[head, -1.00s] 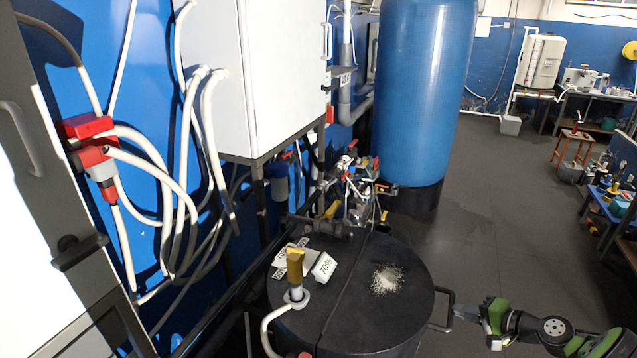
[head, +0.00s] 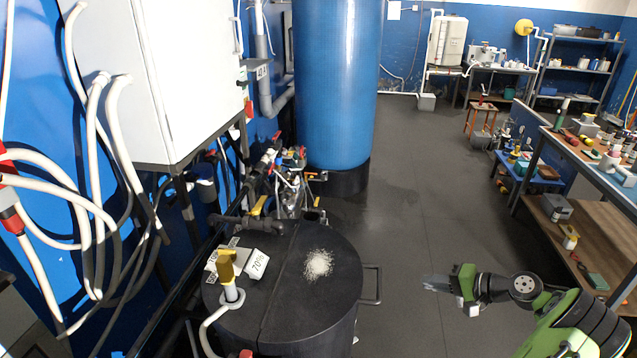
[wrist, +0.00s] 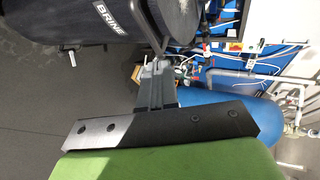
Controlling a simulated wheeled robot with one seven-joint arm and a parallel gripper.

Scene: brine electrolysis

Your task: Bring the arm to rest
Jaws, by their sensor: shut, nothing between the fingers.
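My green and black arm reaches in from the lower right of the head view. My gripper (head: 436,284) is shut and empty, held out over the dark floor to the right of the black tank. In the wrist view my gripper (wrist: 157,65) shows its fingers together with nothing between them. The black round tank (head: 340,262) has a side handle that faces my gripper, with a clear gap between them. Its wall, marked "BRINE" (wrist: 108,14), shows at the top of the wrist view.
A white powder pile (head: 318,263) and a yellow-handled valve (head: 228,272) are on the tank lid. A tall blue tank (head: 335,90) stands behind. A workbench (head: 600,185) with tools and bottles stands at the right. The grey floor (head: 430,180) between is open.

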